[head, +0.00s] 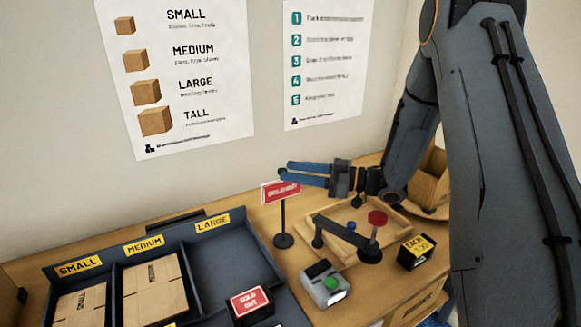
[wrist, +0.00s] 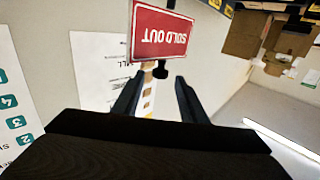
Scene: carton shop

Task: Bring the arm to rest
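My gripper (head: 287,173) is raised over the back of the bench in the head view, its two blue fingers pointing left. In the wrist view my gripper (wrist: 156,88) has its fingers apart, with nothing held between them. A red sign on a black stand (head: 281,190) is close by the fingertips in the head view. A red SOLD OUT sign (wrist: 161,34) shows upside down beyond the fingertips in the wrist view. I cannot tell how much space separates fingers and sign.
A dark carton rack (head: 122,279) at front left holds flat cartons in its SMALL and MEDIUM bays; LARGE looks empty. Another red SOLD OUT sign (head: 250,302) is at its front. A wooden tray (head: 335,212), a device with a green button (head: 326,285) and a wall with posters are near.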

